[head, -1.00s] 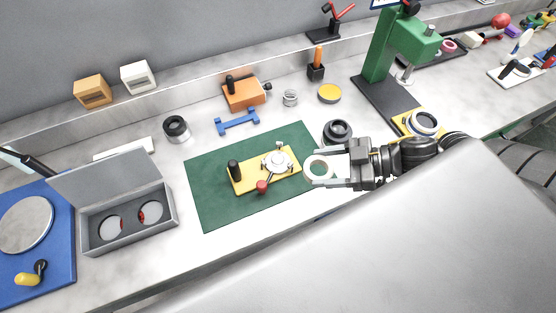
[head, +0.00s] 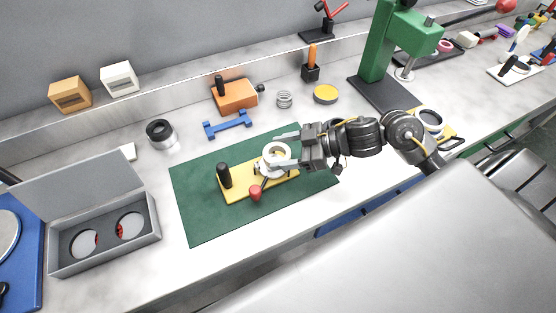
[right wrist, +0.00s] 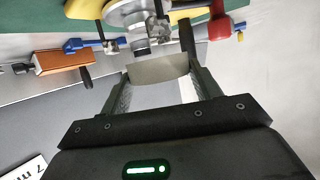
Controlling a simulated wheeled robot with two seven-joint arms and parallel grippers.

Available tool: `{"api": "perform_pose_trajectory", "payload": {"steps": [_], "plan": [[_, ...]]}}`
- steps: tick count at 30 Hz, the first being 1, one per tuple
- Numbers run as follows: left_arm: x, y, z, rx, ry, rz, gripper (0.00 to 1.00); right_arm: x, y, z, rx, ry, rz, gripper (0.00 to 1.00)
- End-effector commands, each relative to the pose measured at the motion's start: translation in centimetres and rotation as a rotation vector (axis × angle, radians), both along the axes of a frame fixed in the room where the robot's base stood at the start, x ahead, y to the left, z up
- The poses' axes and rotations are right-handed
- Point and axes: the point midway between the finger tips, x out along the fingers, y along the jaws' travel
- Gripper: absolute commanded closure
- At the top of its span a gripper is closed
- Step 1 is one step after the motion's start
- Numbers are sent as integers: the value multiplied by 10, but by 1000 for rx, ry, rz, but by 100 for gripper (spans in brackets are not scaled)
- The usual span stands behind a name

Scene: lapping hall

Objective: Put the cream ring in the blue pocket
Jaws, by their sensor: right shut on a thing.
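The cream ring (head: 288,153) is held between the fingers of my right gripper (head: 283,152), over the yellow fixture (head: 235,188) on the green mat. In the right wrist view the ring (right wrist: 158,70) shows nearly edge-on between the fingertips. The fixture's metal centre is partly hidden by ring and gripper; I cannot tell whether the ring touches it. An open grey case (head: 103,258) at the left has two round pockets, each showing a pale disc and some red. I cannot make out a blue pocket. My left gripper is not in view.
The fixture has a black handle (head: 224,175) and a red knob (head: 255,193). A blue bar tool (head: 228,125), an orange block (head: 234,97) and a black-and-silver cylinder (head: 161,135) stand behind the mat. A green press (head: 379,50) stands back right. The mat's front is clear.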

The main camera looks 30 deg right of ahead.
Motion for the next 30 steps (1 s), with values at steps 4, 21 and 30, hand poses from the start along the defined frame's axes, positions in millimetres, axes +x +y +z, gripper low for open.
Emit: {"api": "perform_pose_trajectory", "payload": {"steps": [4,21,30], "plan": [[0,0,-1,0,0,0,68,7,2,-7,0,-2,-1,65],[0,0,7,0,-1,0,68,16,4,-50,-4,5,2,74],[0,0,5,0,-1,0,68,16,4,-51,-5,5,2,16]]}}
